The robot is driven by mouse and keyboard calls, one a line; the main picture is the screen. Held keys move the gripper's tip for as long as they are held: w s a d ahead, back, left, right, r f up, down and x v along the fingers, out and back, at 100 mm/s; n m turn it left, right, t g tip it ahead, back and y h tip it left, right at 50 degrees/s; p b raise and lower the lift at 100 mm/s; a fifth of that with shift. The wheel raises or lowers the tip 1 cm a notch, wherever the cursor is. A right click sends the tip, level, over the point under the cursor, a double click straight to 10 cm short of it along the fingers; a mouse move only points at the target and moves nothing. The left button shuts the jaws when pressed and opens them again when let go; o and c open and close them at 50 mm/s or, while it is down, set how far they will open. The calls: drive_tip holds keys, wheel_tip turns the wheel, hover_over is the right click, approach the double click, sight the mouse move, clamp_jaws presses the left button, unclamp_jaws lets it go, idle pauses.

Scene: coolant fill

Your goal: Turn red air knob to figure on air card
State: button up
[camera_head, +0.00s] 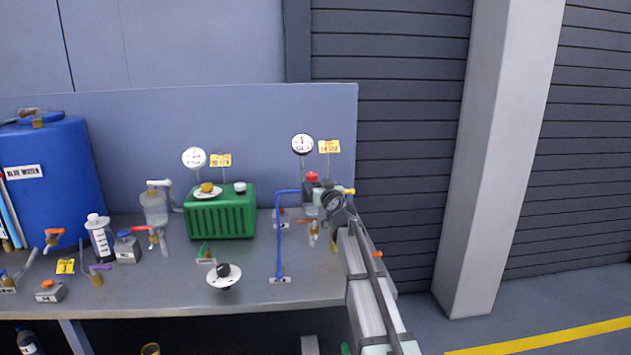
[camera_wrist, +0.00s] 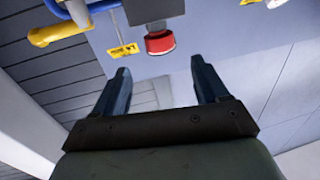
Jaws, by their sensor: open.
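The red air knob (camera_head: 312,176) stands at the right end of the bench in the head view, beside my gripper. In the wrist view the red knob (camera_wrist: 160,43) is beyond the open fingers, above the gap between them, and not between them. A yellow card (camera_head: 329,147) stands on a post beside a round gauge (camera_head: 302,144) above the knob; its figures are too small to read surely. A yellow card (camera_wrist: 122,51) also shows in the wrist view. My gripper (camera_wrist: 163,88) is open and empty; its tips are largely hidden in the head view.
A blue pipe (camera_head: 279,240) stands left of my arm. The green box (camera_head: 221,216) has a second gauge (camera_head: 194,158) and a second yellow card (camera_head: 220,160) behind it. A black knob on a white dial (camera_head: 225,275) is near the front edge. The back panel (camera_head: 260,115) closes the rear.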

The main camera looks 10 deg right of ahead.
drive_tip(key=shift+s+d, duration=0.2)
drive_tip(key=shift+s, duration=1)
